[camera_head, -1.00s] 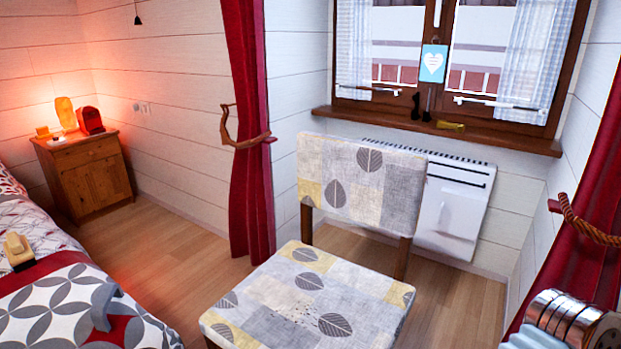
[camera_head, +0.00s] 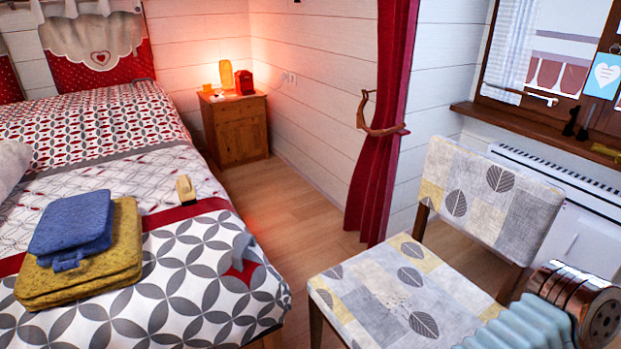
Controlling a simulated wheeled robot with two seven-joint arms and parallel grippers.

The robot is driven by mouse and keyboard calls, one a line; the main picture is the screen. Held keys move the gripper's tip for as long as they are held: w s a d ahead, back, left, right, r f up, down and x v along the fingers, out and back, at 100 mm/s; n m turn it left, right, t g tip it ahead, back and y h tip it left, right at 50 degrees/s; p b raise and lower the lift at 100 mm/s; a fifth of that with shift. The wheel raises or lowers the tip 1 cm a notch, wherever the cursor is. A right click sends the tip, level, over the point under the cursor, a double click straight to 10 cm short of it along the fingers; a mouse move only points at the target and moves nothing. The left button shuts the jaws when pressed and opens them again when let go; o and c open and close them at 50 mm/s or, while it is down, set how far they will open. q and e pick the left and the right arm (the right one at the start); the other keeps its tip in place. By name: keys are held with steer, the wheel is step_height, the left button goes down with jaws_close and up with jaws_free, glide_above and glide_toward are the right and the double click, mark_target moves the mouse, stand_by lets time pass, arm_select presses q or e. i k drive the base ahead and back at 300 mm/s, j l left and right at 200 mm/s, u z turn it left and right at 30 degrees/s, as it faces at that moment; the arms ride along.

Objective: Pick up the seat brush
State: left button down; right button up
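One is a tan, wooden-looking block with a dark underside, a brush-like piece (camera_head: 185,190), near the red band of the bedspread. Neither of my grippers shows. A ribbed pale-blue and copper part at the bottom right seems to belong to my arm, with no fingers in view.
The bed (camera_head: 190,265) fills the left, with a folded blue cloth (camera_head: 75,222) on a yellow one (camera_head: 125,245). A patterned chair (camera_head: 385,275) with small dark specks on its seat stands right. Wooden floor (camera_head: 300,215) is open between them. A nightstand (camera_head: 238,130) stands behind.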

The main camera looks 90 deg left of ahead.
mark_target(188, 195)
steer(key=u, duration=0.45)
steer(key=l+u, duration=0.15)
steer(key=u, duration=0.35)
steer(key=l+u, duration=0.1)
steer(key=u, duration=0.8)
steer(key=l+u, duration=0.1)
steer(key=u, duration=0.4)
